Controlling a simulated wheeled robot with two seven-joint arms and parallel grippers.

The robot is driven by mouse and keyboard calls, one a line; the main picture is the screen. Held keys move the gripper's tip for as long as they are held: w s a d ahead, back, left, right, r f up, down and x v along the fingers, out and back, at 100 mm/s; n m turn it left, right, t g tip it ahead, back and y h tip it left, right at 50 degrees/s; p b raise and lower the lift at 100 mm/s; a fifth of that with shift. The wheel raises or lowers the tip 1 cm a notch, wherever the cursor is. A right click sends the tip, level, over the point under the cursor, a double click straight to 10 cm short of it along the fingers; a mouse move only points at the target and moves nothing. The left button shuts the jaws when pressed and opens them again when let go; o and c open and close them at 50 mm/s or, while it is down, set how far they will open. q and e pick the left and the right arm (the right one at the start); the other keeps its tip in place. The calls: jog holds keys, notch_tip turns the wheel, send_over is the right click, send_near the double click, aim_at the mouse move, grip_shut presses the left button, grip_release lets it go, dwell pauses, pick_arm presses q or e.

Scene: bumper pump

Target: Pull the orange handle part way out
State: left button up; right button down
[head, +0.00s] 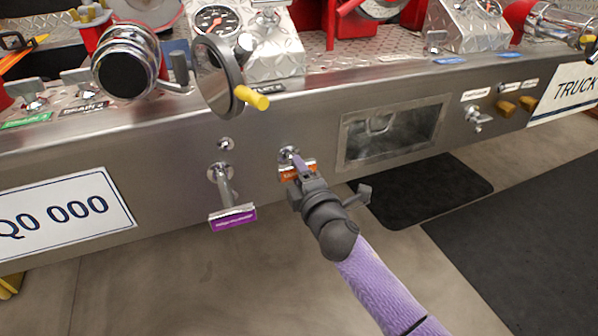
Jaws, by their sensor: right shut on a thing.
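The orange handle (287,174) sits low on the steel bumper panel, just right of the middle-left. Its round metal collar (288,154) shows on the panel above it. My right gripper (298,170) reaches up from the lower right and is shut on the orange handle. The gripper covers much of the handle, so how far its rod stands out is hard to tell. My left gripper is out of view.
A purple-tagged handle (233,217) sticks out to the left. A yellow-knobbed handwheel (218,75) hangs above it. A recessed steel box (393,132) is to the right. Orange-brown knobs (506,108) sit farther right. Dark mats (430,190) lie on the floor; the space before the bumper is open.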

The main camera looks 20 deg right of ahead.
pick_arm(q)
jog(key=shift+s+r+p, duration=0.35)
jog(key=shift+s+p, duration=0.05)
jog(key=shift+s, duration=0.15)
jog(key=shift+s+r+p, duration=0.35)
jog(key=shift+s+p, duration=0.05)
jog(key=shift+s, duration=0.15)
pick_arm(e)
jog(key=s, duration=0.3)
jog(key=shift+c, duration=1.2)
grip_release()
